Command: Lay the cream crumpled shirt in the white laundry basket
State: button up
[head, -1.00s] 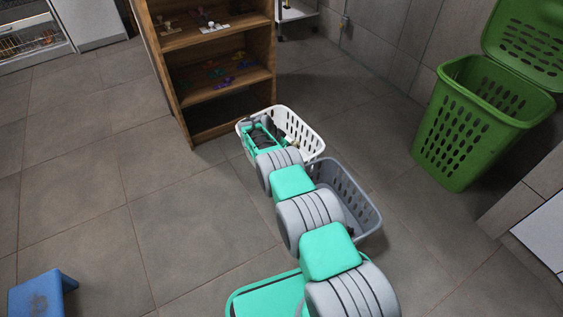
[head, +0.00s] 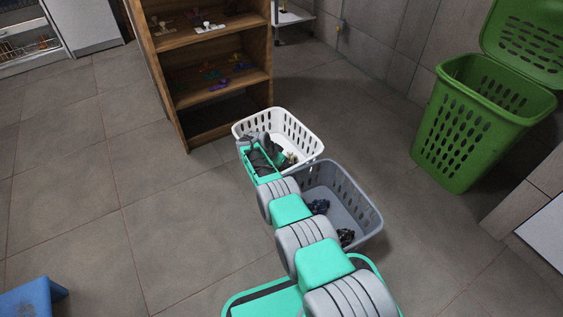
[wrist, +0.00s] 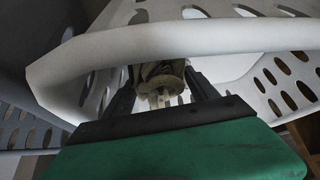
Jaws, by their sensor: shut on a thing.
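The white laundry basket (head: 297,124) stands on the tiles beyond the grey basket, and its pale rim (wrist: 190,38) crosses the wrist view. My gripper (wrist: 161,82) reaches past this rim, with its dark fingers inside the basket. It is shut on the cream crumpled shirt (wrist: 160,76), a small bunched shape between the fingertips. In the head view a bit of the shirt (head: 291,159) shows beside my gripper (head: 280,155), within the basket's outline. My arm hides the basket's near left side. I cannot tell whether the shirt touches the basket floor.
A grey basket (head: 352,190) with dark crumpled items (head: 319,206) stands close in front, partly under my arm. A wooden shelf (head: 217,80) stands just behind the white basket. A green lidded hamper (head: 470,135) is at the right, a blue stool (head: 28,300) at the lower left. The left floor is clear.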

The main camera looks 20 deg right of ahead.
jog(key=o, duration=1.5)
jog(key=shift+f, duration=0.1)
jog(key=shift+o, duration=0.2)
jog(key=shift+r, duration=0.6)
jog(key=s+a+r+n+y+p, duration=0.1)
jog(key=s+a+r+p, duration=0.15)
jog(key=r, duration=0.65)
jog(key=s+a+r+n+p, duration=0.1)
jog(key=a+r+p, duration=0.2)
jog(key=r, duration=0.6)
jog(key=s+a+r+n+y+p, duration=0.1)
jog(key=s+a+r+p, duration=0.15)
jog(key=r, duration=0.65)
jog(key=s+a+r+n+y, duration=0.1)
jog(key=s+r+n, duration=0.2)
jog(key=s+r, duration=0.65)
jog(key=s+a+r+n+y, duration=0.1)
jog(key=s+r+n, duration=0.1)
jog(key=s, duration=0.6)
jog(key=s+a+r+n, duration=0.2)
jog(key=s, duration=0.7)
jog(key=s+a+r+n+y, duration=0.1)
jog(key=s+a+r+n, duration=0.1)
jog(key=s, duration=0.7)
jog(key=shift+s+r+n+g+y+p, duration=0.15)
jog(key=shift+n+g+y+p, duration=0.15)
jog(key=shift+n, duration=0.1)
jog(key=shift+a, duration=0.1)
